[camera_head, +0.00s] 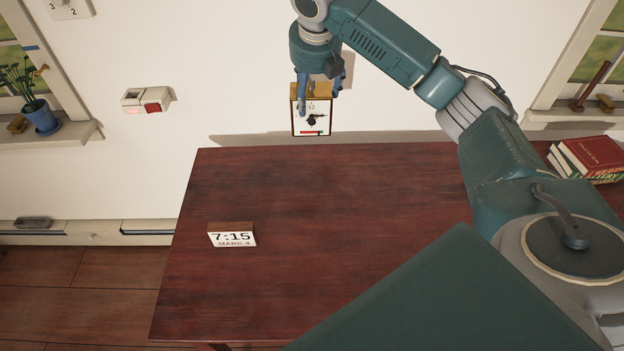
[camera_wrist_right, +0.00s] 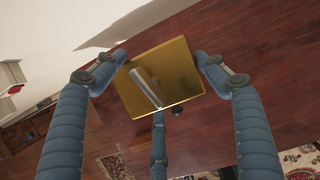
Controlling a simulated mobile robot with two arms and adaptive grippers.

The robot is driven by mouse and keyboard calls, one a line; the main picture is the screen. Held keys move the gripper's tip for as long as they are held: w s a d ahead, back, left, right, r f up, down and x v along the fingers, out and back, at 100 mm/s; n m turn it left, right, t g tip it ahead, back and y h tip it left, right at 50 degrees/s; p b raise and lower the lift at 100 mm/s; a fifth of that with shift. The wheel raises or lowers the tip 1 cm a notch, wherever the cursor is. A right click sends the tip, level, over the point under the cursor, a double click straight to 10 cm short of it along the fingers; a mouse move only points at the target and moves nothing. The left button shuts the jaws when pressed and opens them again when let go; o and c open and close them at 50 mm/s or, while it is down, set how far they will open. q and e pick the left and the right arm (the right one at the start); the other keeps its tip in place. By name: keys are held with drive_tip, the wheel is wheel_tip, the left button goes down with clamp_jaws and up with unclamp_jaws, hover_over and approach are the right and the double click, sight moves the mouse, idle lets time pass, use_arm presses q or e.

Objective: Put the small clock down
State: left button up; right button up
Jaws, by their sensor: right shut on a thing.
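The small clock (camera_head: 312,117) has a white face and a gold-coloured case. My right gripper (camera_head: 320,88) is shut on it from above and holds it upright, face towards the head camera, near the wall at the table's far edge. In the right wrist view, the clock's gold top (camera_wrist_right: 178,66) lies between the blue fingers of my right gripper (camera_wrist_right: 160,85). The dark red wooden table (camera_head: 330,220) is below. My left gripper is not in view.
A stack of books (camera_head: 588,158) lies at the far right. The table's middle is bare. A potted plant (camera_head: 40,115) stands on the left windowsill.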

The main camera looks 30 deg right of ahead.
drive_tip(key=shift+w+d+f, duration=0.2)
wheel_tip(320, 180, down, 20)
drive_tip(key=shift+r+p, duration=0.25)
drive_tip(key=shift+p, duration=0.95)
drive_tip(key=o, duration=1.9)
drive_tip(key=shift+s+f, duration=0.1)
drive_tip(key=shift+o, duration=0.2)
drive_tip(key=b+v, duration=0.1)
drive_tip(key=v, duration=1.1)
drive_tip(key=shift+s, duration=0.1)
